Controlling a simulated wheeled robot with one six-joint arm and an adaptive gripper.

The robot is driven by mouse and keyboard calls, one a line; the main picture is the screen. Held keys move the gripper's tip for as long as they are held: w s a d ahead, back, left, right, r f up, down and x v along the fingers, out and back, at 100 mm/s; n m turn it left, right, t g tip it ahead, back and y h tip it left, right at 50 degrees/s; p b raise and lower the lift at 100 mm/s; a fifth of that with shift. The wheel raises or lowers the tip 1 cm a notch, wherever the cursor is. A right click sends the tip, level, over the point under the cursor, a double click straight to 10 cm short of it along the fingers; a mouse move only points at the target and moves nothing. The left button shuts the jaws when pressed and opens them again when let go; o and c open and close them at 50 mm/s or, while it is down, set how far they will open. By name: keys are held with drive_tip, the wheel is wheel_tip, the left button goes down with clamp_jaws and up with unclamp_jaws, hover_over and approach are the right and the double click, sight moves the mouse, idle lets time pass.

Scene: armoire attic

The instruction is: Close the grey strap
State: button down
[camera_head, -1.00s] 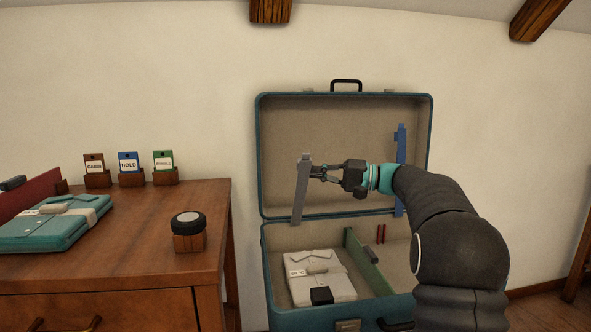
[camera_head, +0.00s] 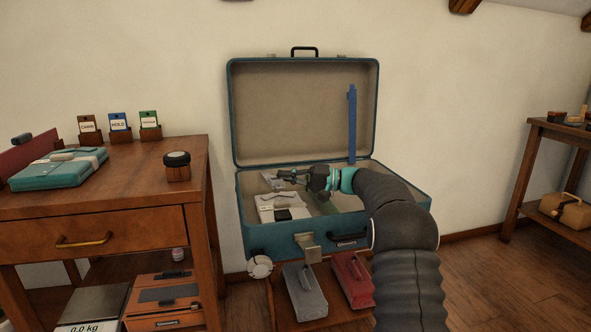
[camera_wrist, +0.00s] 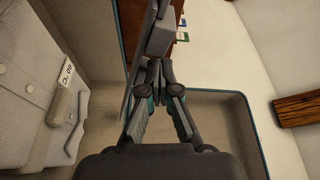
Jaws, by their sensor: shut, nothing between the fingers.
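The grey strap (camera_wrist: 157,34) runs past my gripper's fingertips in the wrist view, close against or just beside them; contact cannot be told. In the head view the strap (camera_head: 272,182) is small and low, slanting over the left part of the open suitcase (camera_head: 262,238), partly hidden by my gripper. My gripper (camera_head: 284,177) is shut and empty, reaching left above the case's base. Its closed fingertips (camera_wrist: 158,70) show in the wrist view. The blue strap (camera_head: 352,125) stands upright at the right, in front of the raised lid (camera_head: 300,110).
A pale folded garment with a label (camera_wrist: 62,95) lies in the case, below and beside my gripper. A wooden dresser (camera_head: 120,195) stands close on the left. Grey (camera_head: 305,292) and red (camera_head: 352,280) handled blocks sit in front of the case.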

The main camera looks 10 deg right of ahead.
drive_tip(key=shift+s+f, duration=0.1)
drive_tip(key=shift+f, duration=0.4)
drive_tip(key=shift+a, duration=0.1)
